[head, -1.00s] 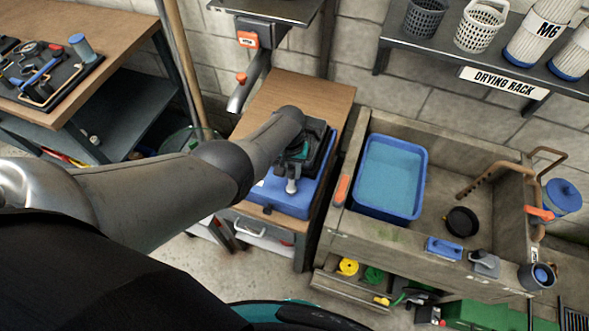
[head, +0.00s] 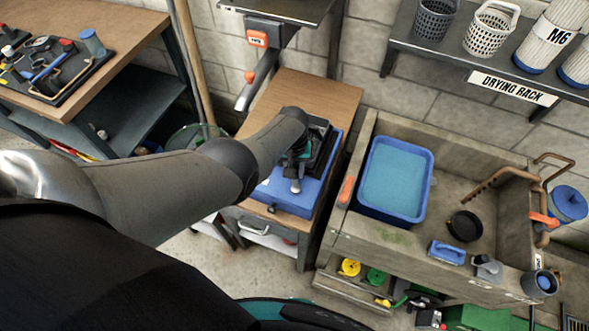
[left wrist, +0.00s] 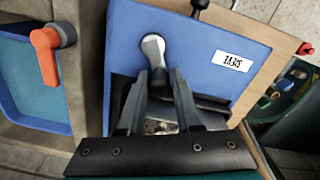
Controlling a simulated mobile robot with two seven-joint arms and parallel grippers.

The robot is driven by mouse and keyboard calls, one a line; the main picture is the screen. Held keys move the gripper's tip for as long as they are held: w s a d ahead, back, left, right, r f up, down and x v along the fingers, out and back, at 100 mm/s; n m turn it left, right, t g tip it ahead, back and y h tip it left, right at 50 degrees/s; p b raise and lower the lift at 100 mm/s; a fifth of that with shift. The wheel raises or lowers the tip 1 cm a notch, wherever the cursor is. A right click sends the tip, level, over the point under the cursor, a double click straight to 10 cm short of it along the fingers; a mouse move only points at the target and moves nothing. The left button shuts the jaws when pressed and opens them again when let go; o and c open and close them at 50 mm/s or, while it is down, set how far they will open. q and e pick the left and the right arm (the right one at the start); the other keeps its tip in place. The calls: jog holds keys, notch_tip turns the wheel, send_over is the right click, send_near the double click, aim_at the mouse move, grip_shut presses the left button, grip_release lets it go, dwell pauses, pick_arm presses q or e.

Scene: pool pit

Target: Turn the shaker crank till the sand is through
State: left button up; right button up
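The shaker is a blue box with an upside-down SIEVE label (left wrist: 233,61); its blue body (head: 286,200) stands on a wooden-topped bench. Its pale grey crank handle (head: 296,186) is on the near side, and it also shows in the left wrist view (left wrist: 152,46). My left gripper (head: 293,163) is right at the crank. In the left wrist view its two dark fingers (left wrist: 167,74) have a gap between them, and the handle's rounded end lies just beyond the tips. Whether they touch the handle is unclear. The sand is hidden. My right gripper is not in view.
A stone sink (head: 437,190) with a blue water tub (head: 428,193) stands just right of the bench, its orange lever (head: 346,190) close to the shaker. A drying rack (head: 513,88) hangs behind. A tool table (head: 135,27) is at the left.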

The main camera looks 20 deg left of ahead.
pick_arm(q)
jog(key=o, duration=0.3)
jog(key=shift+o, duration=0.2)
jog(key=shift+r, duration=0.1)
notch_tip(320, 180, up, 8)
jog(key=p, duration=0.6)
jog(key=shift+r, duration=0.1)
jog(key=shift+r+b, duration=0.35)
jog(key=shift+r, duration=0.3)
jog(key=shift+a+r, duration=0.1)
jog(key=shift+r, duration=2.7)
